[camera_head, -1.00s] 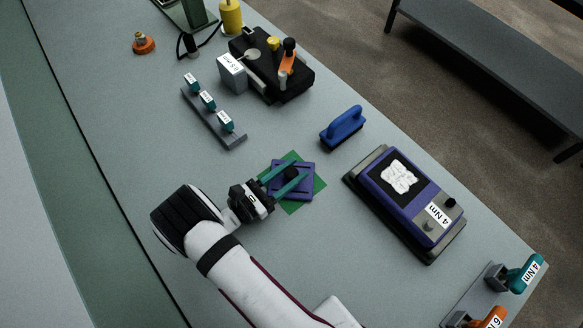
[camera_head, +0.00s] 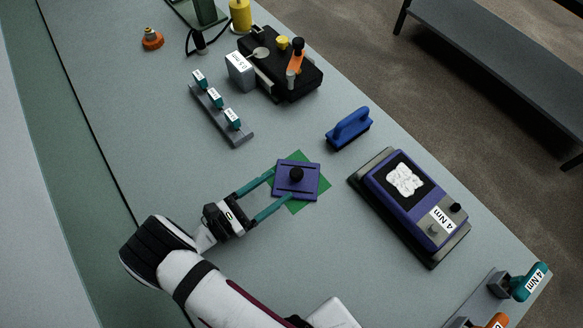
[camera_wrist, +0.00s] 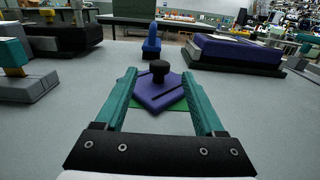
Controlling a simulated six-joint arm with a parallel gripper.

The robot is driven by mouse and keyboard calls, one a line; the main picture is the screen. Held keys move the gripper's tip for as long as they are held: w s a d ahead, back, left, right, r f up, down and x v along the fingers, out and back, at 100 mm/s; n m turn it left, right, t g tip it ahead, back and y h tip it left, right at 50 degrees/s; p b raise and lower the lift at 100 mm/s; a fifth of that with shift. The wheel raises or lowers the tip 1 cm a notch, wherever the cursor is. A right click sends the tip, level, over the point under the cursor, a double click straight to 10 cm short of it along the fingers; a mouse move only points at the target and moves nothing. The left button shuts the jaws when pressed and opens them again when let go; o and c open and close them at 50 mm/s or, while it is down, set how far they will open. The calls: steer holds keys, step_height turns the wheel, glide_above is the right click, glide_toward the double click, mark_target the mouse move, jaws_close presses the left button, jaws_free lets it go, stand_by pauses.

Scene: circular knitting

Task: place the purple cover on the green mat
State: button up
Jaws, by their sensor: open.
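The purple cover (camera_head: 308,177) is a flat square plate with a black knob on top. It lies on the green mat (camera_head: 325,183), turned relative to it, so only the mat's corners show.
A blue brush (camera_head: 349,127) stands beyond the cover. A purple device marked 4 Nm (camera_head: 413,205) is to the right. A grey rail with several teal-topped pieces (camera_head: 221,115) and a black fixture (camera_head: 282,70) are at the upper left. The table left of the gripper is clear.

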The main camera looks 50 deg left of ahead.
steer(key=shift+s, duration=0.2)
steer(key=w+d+r+m+g+h, duration=0.1)
steer(key=w+m+h, duration=0.1)
steer(key=w+d+r+m+h, duration=0.2)
steer(key=w+d+r+m+g+h, duration=0.1)
steer(key=w+r+m+h, duration=0.1)
steer(key=shift+w+d+r+g, duration=0.15)
steer(key=shift+w+d+g, duration=0.15)
steer(key=shift+w, duration=0.1)
steer(key=w+d+r+m+g+h, duration=0.25)
steer(key=d+r+m+g, duration=0.25)
steer(key=d+m+g, duration=0.45)
steer(key=w+d+r+m+g+h, duration=0.25)
steer(key=d+r+m+g, duration=0.35)
steer(key=d, duration=0.6)
steer(key=s+d+r+m+y, duration=0.2)
steer(key=m+y, duration=0.4)
steer(key=m, duration=0.4)
steer(key=s+d+r+m+y, duration=0.2)
steer(key=s+d+m+y, duration=0.3)
steer(key=m, duration=0.5)
steer(key=shift+s+y, duration=0.9)
steer(key=shift+s, duration=0.35)
